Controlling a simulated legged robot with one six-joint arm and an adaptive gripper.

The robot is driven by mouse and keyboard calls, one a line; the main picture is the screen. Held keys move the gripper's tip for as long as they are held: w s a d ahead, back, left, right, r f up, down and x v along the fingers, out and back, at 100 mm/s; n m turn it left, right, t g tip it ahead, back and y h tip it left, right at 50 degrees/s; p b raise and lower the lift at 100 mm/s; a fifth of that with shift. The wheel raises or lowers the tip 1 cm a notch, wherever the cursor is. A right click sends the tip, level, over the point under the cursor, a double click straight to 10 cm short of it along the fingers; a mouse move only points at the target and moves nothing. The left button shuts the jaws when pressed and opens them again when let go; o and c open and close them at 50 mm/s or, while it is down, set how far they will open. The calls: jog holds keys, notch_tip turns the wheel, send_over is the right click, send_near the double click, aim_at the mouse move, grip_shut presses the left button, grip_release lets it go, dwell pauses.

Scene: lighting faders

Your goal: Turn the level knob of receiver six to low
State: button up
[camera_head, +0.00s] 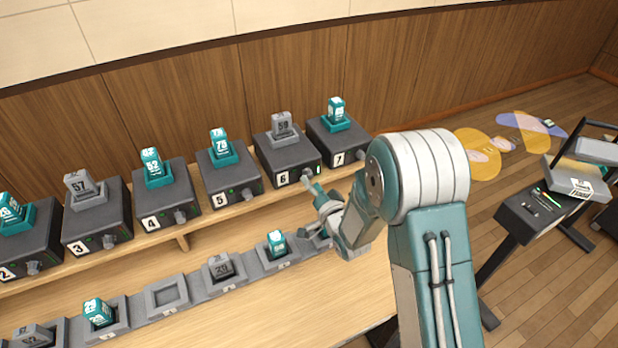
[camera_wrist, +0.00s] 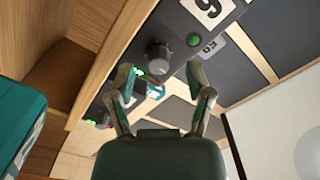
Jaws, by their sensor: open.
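Receiver six (camera_head: 286,157) is a dark box marked 6 on the raised shelf, with a grey pack labelled 59 (camera_head: 283,127) in its top. Its level knob (camera_head: 307,173) is at the right of the front face. In the wrist view the grey knob (camera_wrist: 158,57) shows beside a green light (camera_wrist: 193,40) and the number label (camera_wrist: 208,10), which appears turned over. My gripper (camera_head: 314,192) is in front of receiver six; in the wrist view it (camera_wrist: 162,80) is open and empty, with the knob ahead, between the fingers' directions. The knob's pointer is too small to read.
Receiver seven (camera_head: 338,142) stands close on the right, receiver five (camera_head: 229,172) on the left. Below the shelf, a row of grey trays (camera_head: 167,295) holds several packs. A mixing desk (camera_head: 540,215) stands at the far right.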

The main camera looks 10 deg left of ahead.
jog(key=shift+x, duration=1.15)
jog(key=shift+w+d+r, duration=0.15)
jog(key=shift+w+d, duration=0.05)
jog(key=shift+d, duration=0.45)
jog(key=shift+a, duration=0.4)
grip_shut()
jog(key=shift+a, duration=0.15)
jog(key=shift+s, duration=0.1)
